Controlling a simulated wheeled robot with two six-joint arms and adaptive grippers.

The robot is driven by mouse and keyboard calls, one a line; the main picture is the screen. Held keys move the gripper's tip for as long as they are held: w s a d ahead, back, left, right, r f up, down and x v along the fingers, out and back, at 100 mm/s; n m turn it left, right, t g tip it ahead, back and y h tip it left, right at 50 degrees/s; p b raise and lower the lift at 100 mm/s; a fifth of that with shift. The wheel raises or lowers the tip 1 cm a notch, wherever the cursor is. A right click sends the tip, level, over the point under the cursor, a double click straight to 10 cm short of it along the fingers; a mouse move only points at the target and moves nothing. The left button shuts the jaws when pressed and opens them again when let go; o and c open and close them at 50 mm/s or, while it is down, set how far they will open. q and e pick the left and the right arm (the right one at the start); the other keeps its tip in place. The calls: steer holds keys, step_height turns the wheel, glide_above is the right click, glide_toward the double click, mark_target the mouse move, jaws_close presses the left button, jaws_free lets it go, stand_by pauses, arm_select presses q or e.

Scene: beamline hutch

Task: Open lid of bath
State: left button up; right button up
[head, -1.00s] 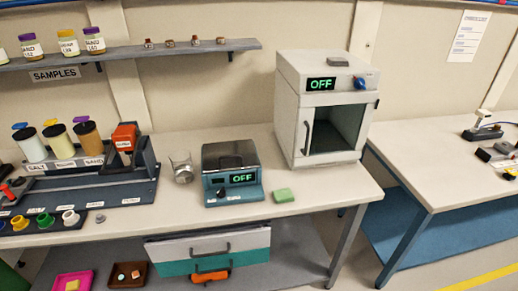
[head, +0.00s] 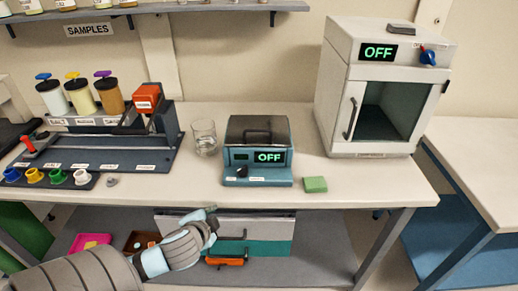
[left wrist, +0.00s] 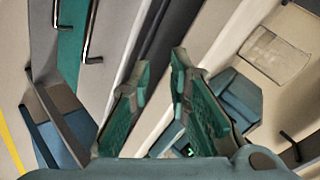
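The bath (head: 256,150) is a teal box on the bench with a dark grey metallic lid (head: 256,130) and a handle on it. The lid is shut, and the front display reads OFF. My left gripper (head: 211,220) is in front of the bench, below and left of the bath, touching nothing that I can see. In the left wrist view the left gripper's two teal fingers (left wrist: 161,66) stand apart with nothing between them. My right gripper is out of view.
A glass beaker (head: 205,137) stands just left of the bath, and a green block (head: 315,185) lies to its right. An oven (head: 384,90) stands further right. A dispenser rack (head: 95,150) is on the left. Drawers (head: 265,228) hang under the bench behind my arm.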

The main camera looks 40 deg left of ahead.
mark_target(258, 131)
arm_select(q)
steer(key=w+d+r+m+t+h, duration=0.1)
steer(key=w+r+m+t, duration=0.3)
steer(key=r, duration=0.5)
steer(key=w+d+r+m+t+h, duration=0.15)
steer(key=w+r+m, duration=0.3)
steer(key=r, duration=0.45)
steer(key=shift+t+y, duration=0.35)
steer(key=shift+t, duration=0.3)
steer(key=b+x, duration=0.4)
steer(key=x, duration=1.1)
steer(key=shift+a+r, duration=0.1)
steer(key=shift+r, duration=0.05)
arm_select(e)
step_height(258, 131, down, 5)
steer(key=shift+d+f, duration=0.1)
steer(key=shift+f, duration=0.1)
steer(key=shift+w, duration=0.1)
arm_select(q)
jaws_close()
